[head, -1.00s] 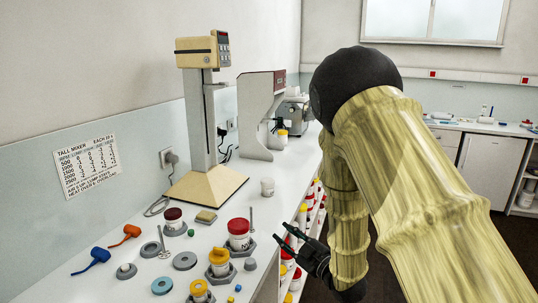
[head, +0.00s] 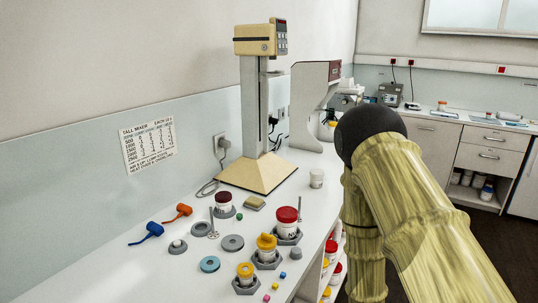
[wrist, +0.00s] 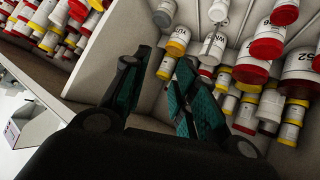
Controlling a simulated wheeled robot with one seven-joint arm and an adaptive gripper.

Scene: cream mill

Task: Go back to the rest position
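My gripper (wrist: 160,92) shows in the wrist view with its two dark fingers, lined with teal pads, spread apart. Nothing is between the fingers. It points toward shelves of white jars with red, yellow and grey lids, which appear upside down there. In the head view my yellow-covered arm hangs at the right, beside the bench's front edge. The gripper itself is hidden or out of frame in that view.
The white bench (head: 130,275) holds a tall mixer (head: 258,110), jars in dark hexagonal holders such as the red-lidded jar (head: 287,222), loose rings, and a blue tool (head: 152,230). Shelves below hold jars. Dark floor (head: 470,235) is clear at right.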

